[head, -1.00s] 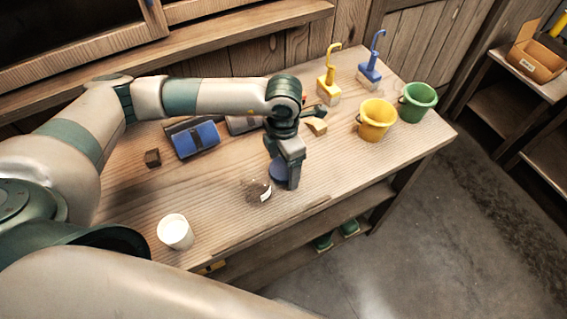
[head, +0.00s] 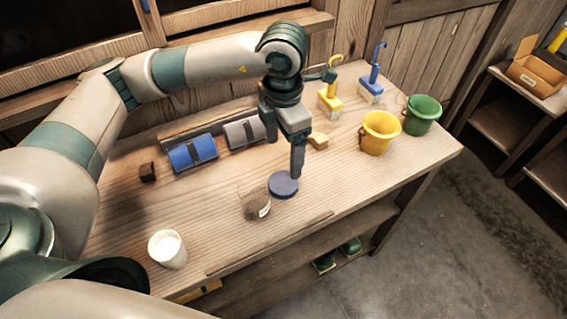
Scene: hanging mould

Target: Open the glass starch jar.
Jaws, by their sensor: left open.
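The glass starch jar (head: 254,204) is a small clear jar with a white label, on the table near its front edge. Its top shows no lid. A round dark blue lid (head: 283,185) lies flat on the table just right of the jar. My left gripper (head: 285,158) points down above the lid, open and empty; one finger hangs close over the lid's far right side. My right gripper is not in view.
A white cup (head: 168,249) stands at the front left. Blue (head: 193,153) and grey (head: 244,132) blocks lie behind, with a small wooden block (head: 318,141). Yellow (head: 379,134) and green (head: 421,115) buckets stand at the right. The right front of the table is clear.

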